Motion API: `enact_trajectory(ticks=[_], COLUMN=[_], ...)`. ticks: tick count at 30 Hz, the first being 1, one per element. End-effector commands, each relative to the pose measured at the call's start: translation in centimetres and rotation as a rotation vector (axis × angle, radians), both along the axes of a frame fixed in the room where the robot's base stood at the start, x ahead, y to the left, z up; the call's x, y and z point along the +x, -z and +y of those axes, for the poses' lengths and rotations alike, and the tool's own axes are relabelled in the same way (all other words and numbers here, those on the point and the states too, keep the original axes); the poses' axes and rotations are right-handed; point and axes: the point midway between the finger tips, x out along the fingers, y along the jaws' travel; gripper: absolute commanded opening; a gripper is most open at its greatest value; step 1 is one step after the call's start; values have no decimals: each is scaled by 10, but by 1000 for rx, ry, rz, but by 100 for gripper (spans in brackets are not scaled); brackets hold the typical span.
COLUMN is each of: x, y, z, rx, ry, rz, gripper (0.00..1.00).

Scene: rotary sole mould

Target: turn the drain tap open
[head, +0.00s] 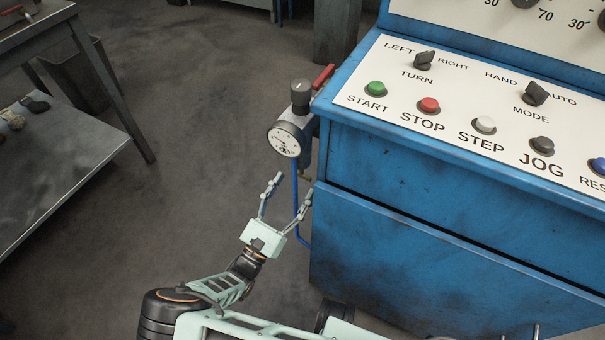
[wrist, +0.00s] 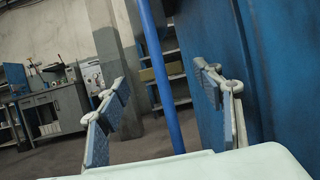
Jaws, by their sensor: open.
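An air unit with a round white gauge (head: 284,139) is mounted at the left side of the blue cabinet. A small brass-coloured fitting (head: 304,178) shows under its bowl and may be the drain tap; it is too small to tell how it is turned. My gripper (head: 293,186) is open and empty just below the unit, with its fingers pointing up. In the wrist view my gripper (wrist: 163,80) has its two fingers apart, with a blue hose (wrist: 158,75) showing between them. I see no tap in the wrist view.
The blue cabinet (head: 400,210) with its button panel stands close to the right of my gripper. A red lever (head: 323,76) and a dark knob (head: 300,92) top the air unit. A metal bench (head: 60,180) is at the left, with open floor between.

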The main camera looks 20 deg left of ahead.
Motion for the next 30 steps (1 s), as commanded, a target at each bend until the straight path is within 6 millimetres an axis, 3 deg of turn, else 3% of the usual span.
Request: enact_trajectory(ticks=[3,9,20,30], x=[19,38,42,42], y=[-8,-16,-17,-17], z=[-4,-7,-7,-8], rx=[0,1,1,1], ry=[2,1,0,1], rz=[-1,1,2,1], gripper=[61,61,60,22])
